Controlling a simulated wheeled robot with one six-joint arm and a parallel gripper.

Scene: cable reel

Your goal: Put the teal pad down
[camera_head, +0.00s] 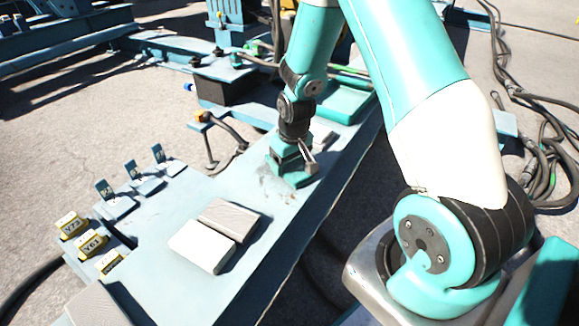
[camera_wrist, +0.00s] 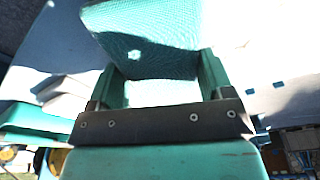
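The teal pad (camera_wrist: 140,40) has a fine mesh texture and fills the upper middle of the wrist view. My gripper (camera_wrist: 162,78) has one teal finger on each side of the pad's near part and appears shut on it. In the head view my gripper (camera_head: 291,163) points down at the pale blue bench top (camera_head: 250,185), with teal at its lower end. Gripper and pad blend in colour there, and I cannot tell whether the pad touches the bench.
A white pad (camera_head: 202,247) and a grey pad (camera_head: 229,217) lie side by side nearer on the bench. Yellow tagged blocks (camera_head: 91,243) and small upright plates (camera_head: 131,170) line the left edge. A green-teal block (camera_head: 346,102) stands behind my gripper. Bare bench lies left of it.

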